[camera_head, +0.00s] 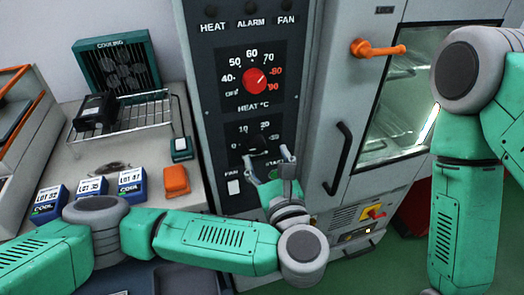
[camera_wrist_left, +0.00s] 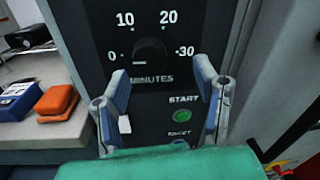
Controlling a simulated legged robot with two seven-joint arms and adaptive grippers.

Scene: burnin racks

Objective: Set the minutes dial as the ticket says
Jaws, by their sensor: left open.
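The minutes dial (camera_head: 259,143) is a black knob on the dark control panel, partly behind my left gripper in the head view. In the left wrist view, the minutes dial (camera_wrist_left: 150,57) shows clearly with marks 0, 10, 20 and 30. A short pale line on its left side seems to point toward 0. My left gripper (camera_head: 267,158) is open and empty in front of the panel, just below the dial. Its fingers (camera_wrist_left: 162,75) stand apart on either side of the MINUTES label, not closed on the knob. I cannot make out a ticket. My right gripper is out of view.
A red heat dial (camera_head: 255,80) sits above. A green START button (camera_wrist_left: 180,116) is below the minutes dial. The chamber door has an orange handle (camera_head: 378,48). Blue lot boxes (camera_head: 90,187), an orange block (camera_head: 176,180) and a wire rack (camera_head: 140,112) are on the left bench.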

